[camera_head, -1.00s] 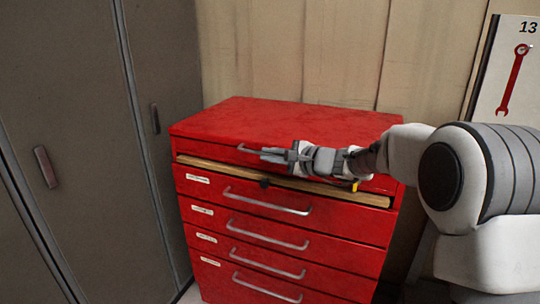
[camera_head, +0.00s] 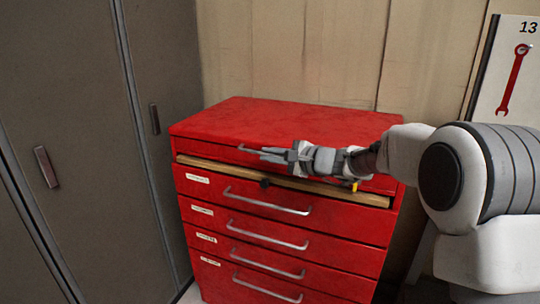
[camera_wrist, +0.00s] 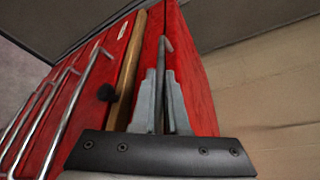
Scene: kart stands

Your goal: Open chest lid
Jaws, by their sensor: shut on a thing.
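The red tool chest (camera_head: 352,250) stands against the wall, with its red lid (camera_head: 270,115) on top. The lid looks closed. A thin metal lid handle (camera_head: 245,149) runs along the lid's front face; most of it is hidden behind my gripper in the head view. My gripper (camera_head: 268,155) lies sideways at the lid's front, its fingers pointing left. In the wrist view my gripper (camera_wrist: 163,100) has its fingers close together on the lid handle (camera_wrist: 165,44), whose bent end shows beyond the fingertips.
Below the lid a wooden strip (camera_head: 225,171) with a dark knob crosses the chest, above several drawers with metal handles (camera_head: 268,203). A grey cabinet (camera_head: 80,150) stands close on the left. A board with a red wrench picture (camera_head: 513,80) is at the right.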

